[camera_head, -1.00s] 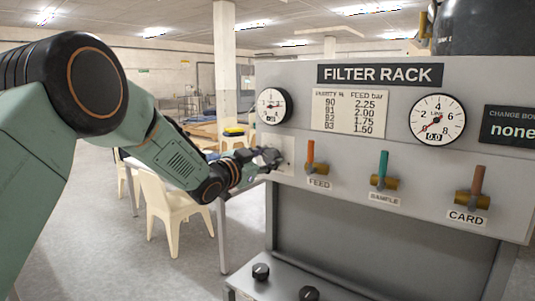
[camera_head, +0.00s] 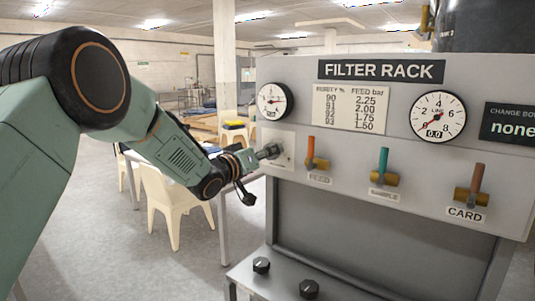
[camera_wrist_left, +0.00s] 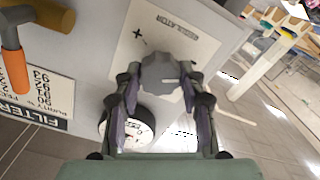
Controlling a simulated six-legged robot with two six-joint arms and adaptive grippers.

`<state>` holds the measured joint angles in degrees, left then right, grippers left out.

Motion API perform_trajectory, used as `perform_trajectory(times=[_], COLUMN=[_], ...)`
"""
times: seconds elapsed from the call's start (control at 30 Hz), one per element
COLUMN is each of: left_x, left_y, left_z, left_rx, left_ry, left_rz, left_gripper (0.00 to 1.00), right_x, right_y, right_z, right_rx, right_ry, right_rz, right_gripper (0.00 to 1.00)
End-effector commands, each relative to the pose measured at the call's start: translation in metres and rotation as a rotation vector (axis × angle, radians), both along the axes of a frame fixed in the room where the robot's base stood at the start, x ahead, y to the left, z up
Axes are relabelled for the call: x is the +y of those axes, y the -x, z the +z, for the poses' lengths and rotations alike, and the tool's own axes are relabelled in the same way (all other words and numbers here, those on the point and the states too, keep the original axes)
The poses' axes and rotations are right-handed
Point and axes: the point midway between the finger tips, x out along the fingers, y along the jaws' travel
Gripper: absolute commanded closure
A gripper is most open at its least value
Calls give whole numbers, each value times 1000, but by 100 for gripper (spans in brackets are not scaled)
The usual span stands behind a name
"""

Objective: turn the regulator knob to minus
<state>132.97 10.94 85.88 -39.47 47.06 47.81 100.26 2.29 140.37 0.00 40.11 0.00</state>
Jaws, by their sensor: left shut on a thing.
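The regulator knob (camera_head: 269,151) is a grey, faceted knob on a pale plate (camera_head: 287,157) at the left end of the filter rack panel. My left gripper (camera_head: 254,167) reaches it from the left in the head view. In the left wrist view its two fingers (camera_wrist_left: 163,84) are shut on opposite sides of the knob (camera_wrist_left: 166,72). The plate there (camera_wrist_left: 185,20) shows a plus mark and the word REGULATOR, both tilted. The minus mark cannot be made out. My right gripper is not in view.
A round gauge (camera_head: 274,101) sits just above the plate. The orange feed lever (camera_head: 311,150), the teal sample lever (camera_head: 383,164) and the card lever (camera_head: 476,182) stick out to the right. Pale chairs (camera_head: 172,205) and a table stand behind my left arm.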

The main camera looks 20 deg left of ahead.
Motion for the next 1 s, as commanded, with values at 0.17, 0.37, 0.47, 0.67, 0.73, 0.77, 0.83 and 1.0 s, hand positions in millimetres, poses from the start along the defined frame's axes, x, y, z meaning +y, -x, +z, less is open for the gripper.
perform_trajectory(times=[0.17,0.37,0.47,0.67,0.73,0.77,0.83,1.0], left_x=[-1,-1,-1,-2,-2,-2,-2,-2], left_y=[1,1,1,1,1,1,1,2], left_z=[-6,-6,-7,-7,-7,-7,-7,-8], left_rx=[57,95,109,124,127,128,130,130], left_ry=[122,225,260,299,305,307,309,309], left_rz=[-2,-1,-1,-2,-2,-1,-1,-1], left_gripper=[91,91,91,91,91,91,91,91], right_x=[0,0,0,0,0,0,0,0], right_y=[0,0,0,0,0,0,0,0], right_z=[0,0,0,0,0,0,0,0], right_rx=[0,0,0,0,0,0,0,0], right_ry=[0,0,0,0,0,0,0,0], right_rz=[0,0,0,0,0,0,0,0], right_gripper=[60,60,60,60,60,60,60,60])
